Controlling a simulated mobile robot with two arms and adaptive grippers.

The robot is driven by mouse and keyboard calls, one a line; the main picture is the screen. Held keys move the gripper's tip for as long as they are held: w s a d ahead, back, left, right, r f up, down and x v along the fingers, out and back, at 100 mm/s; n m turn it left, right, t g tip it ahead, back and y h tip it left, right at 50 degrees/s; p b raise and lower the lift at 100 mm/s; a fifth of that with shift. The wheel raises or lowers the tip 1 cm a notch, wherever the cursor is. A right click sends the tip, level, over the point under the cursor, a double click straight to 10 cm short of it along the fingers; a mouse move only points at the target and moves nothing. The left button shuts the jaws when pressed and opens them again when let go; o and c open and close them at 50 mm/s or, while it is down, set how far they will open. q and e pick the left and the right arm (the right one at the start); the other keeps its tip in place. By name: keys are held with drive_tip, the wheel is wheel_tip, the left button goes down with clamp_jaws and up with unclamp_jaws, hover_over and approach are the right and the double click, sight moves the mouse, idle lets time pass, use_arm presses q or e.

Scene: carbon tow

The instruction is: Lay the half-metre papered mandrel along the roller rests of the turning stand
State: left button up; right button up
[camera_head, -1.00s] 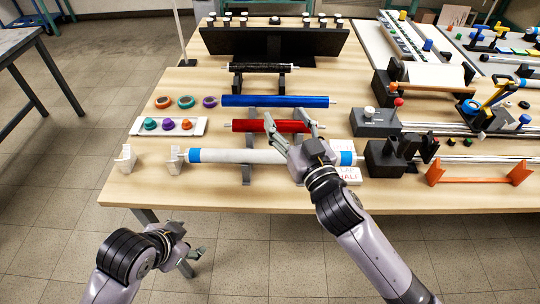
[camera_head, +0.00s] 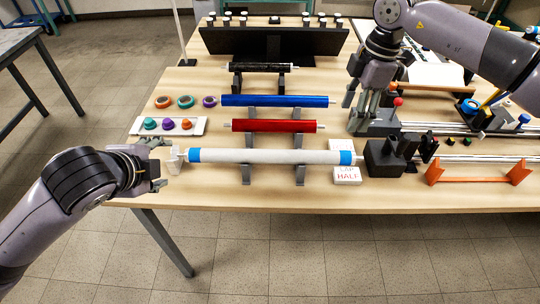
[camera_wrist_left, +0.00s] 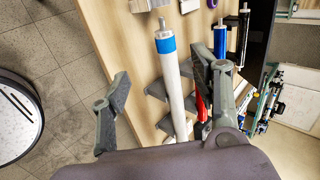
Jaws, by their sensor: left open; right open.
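The papered mandrel (camera_head: 265,157), a long white tube with blue bands near both ends, lies level across two grey rests (camera_head: 246,173) at the table's front. I cannot tell from the picture whether these are the stand's roller rests. My left gripper (camera_head: 160,168) is open at the mandrel's left end, beside a white bracket (camera_head: 175,158). In the left wrist view, the mandrel (camera_wrist_left: 174,90) runs between the spread fingers of my left gripper (camera_wrist_left: 160,88); contact cannot be seen. My right gripper (camera_head: 362,108) is open and empty, fingers down, behind the mandrel's right end.
A red roll (camera_head: 275,126), a blue roll (camera_head: 275,101) and a black roll (camera_head: 262,67) lie behind the mandrel. A dark block (camera_head: 388,158) with rails stands right. A label card (camera_head: 347,176) is in front of the right end.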

wheel_tip(320, 180, up, 2)
drive_tip(key=m+h, duration=0.2)
hover_over(357, 157)
use_arm(q)
drive_tip(key=shift+w+a+r, duration=0.1)
drive_tip(key=shift+a+r, duration=0.1)
drive_tip(key=shift+r, duration=0.15)
use_arm(e)
drive_tip(key=shift+w+r, duration=0.1)
drive_tip(key=shift+w, duration=0.05)
use_arm(q)
drive_tip(key=x, duration=1.7)
drive_tip(key=shift+w+a+f, duration=0.1)
drive_tip(key=shift+w+f, duration=0.05)
use_arm(e)
drive_tip(key=shift+n, duration=0.3)
wheel_tip(357, 157, down, 18)
drive_tip(key=shift+r, duration=0.25)
use_arm(q)
clamp_jaws()
use_arm(e)
clamp_jaws()
drive_tip(key=shift+r, duration=0.1)
